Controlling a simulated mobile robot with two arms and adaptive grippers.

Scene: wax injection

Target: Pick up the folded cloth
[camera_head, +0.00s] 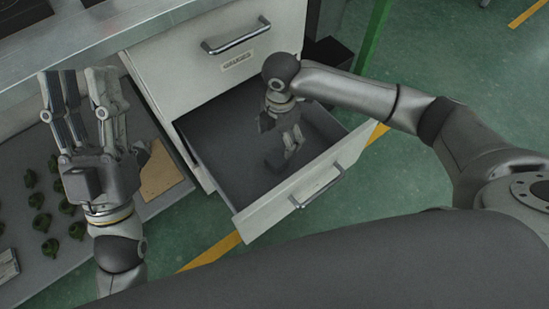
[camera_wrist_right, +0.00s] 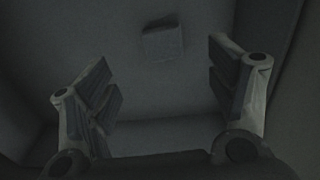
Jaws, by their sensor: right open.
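The folded cloth (camera_wrist_right: 162,42) shows in the right wrist view as a small dark grey square on the drawer floor, toward the top centre, beyond and between the fingertips. My right gripper (camera_head: 284,152) reaches down into the open drawer (camera_head: 217,154) in the head view. It also shows in the right wrist view (camera_wrist_right: 160,72), with its fingers wide apart and nothing between them.
The drawer's walls and its front with a handle (camera_head: 317,187) surround my right gripper. A closed drawer with a label (camera_head: 237,62) is above it. A grey surface (camera_head: 62,258) with several green pieces (camera_head: 41,221) and a tan board (camera_head: 160,172) lies around my left gripper.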

